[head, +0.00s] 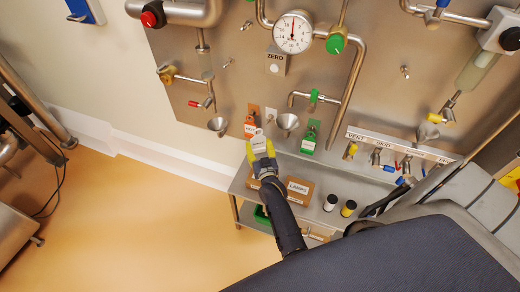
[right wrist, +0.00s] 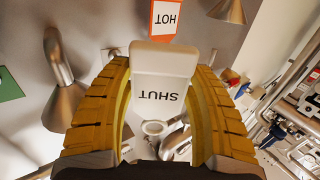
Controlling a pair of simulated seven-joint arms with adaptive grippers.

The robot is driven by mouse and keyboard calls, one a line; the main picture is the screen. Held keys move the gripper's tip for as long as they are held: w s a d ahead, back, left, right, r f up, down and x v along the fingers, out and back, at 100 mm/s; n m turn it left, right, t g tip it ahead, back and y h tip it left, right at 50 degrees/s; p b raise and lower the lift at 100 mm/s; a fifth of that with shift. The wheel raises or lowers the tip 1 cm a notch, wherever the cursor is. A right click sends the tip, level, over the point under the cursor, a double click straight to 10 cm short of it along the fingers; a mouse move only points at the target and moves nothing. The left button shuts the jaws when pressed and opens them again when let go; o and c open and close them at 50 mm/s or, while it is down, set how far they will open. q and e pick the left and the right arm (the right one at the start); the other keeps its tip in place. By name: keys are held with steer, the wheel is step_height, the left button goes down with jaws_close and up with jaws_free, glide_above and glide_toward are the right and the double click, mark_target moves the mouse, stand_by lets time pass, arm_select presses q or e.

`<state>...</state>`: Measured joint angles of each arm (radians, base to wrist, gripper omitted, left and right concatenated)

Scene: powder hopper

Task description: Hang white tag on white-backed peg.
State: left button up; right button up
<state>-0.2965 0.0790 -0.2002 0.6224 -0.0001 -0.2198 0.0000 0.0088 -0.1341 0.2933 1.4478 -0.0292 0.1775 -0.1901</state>
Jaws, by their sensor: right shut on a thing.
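My right gripper (head: 261,152) has yellow fingers and is in front of the steel panel, below the funnels. It is shut on the white tag (right wrist: 163,75). In the right wrist view the tag lies between the two fingers, and its word SHUT reads upside down. A pale ring (right wrist: 153,127) shows at the tag's lower end there. An orange tag reading HOT (head: 250,130) hangs on the panel close to the gripper, and a green tag (head: 309,143) hangs to the right. My left gripper is not in view.
Two funnels (head: 217,125) (head: 288,122) stick out from the panel near the gripper. A gauge (head: 293,32) and pipes are above. A steel shelf (head: 330,212) below holds a cardboard box (head: 299,190) and dark jars.

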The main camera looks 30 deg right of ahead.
steer(key=shift+m+h, duration=0.4)
steer(key=shift+h, duration=0.2)
steer(key=shift+w+d+f, duration=0.15)
steer(key=shift+d+f, duration=0.1)
steer(key=shift+f, duration=0.4)
steer(key=shift+w+d+f, duration=0.2)
steer(key=shift+d+f, duration=0.1)
steer(key=shift+f, duration=0.35)
steer(key=shift+w+d+f, duration=0.15)
steer(key=shift+d+f, duration=0.1)
steer(key=shift+f, duration=0.4)
steer(key=shift+w+d+f, duration=0.25)
steer(key=shift+w+d, duration=0.75)
steer(key=shift+d, duration=0.2)
steer(key=shift+w+d+f, duration=0.25)
steer(key=shift+w+d, duration=0.75)
steer(key=shift+d, duration=0.25)
steer(key=shift+w+d+f, duration=0.25)
steer(key=shift+w+d, duration=0.75)
steer(key=shift+d, duration=0.2)
steer(key=o, duration=1.2)
